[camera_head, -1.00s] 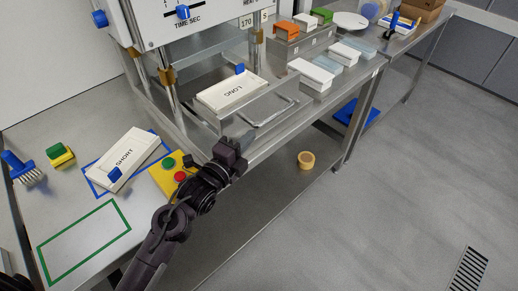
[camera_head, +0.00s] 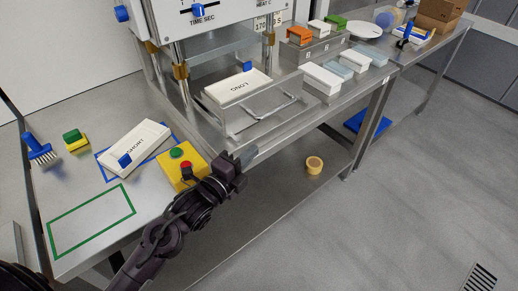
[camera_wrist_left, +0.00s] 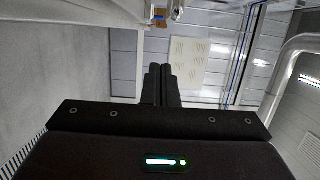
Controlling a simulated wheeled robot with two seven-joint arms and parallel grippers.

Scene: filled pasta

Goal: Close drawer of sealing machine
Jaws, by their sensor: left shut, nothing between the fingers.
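The sealing machine (camera_head: 235,14) stands on the steel bench, with posts and a TIME SEC dial on its front. Its metal drawer (camera_head: 258,99) stands out toward me, with a bar handle (camera_head: 268,118) along the front. A white plate marked LONG (camera_head: 235,87) with a blue knob lies in the drawer. My left gripper (camera_head: 246,155) is shut and empty, in front of the bench edge and below the handle in the picture, apart from it. The left wrist view shows its closed fingers (camera_wrist_left: 161,84). My right gripper is not in view.
A yellow button box (camera_head: 190,171) and a white SHORT plate (camera_head: 135,145) lie left of the drawer. White and grey blocks (camera_head: 320,79) sit to its right. A tape roll (camera_head: 314,165) lies on the lower shelf.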

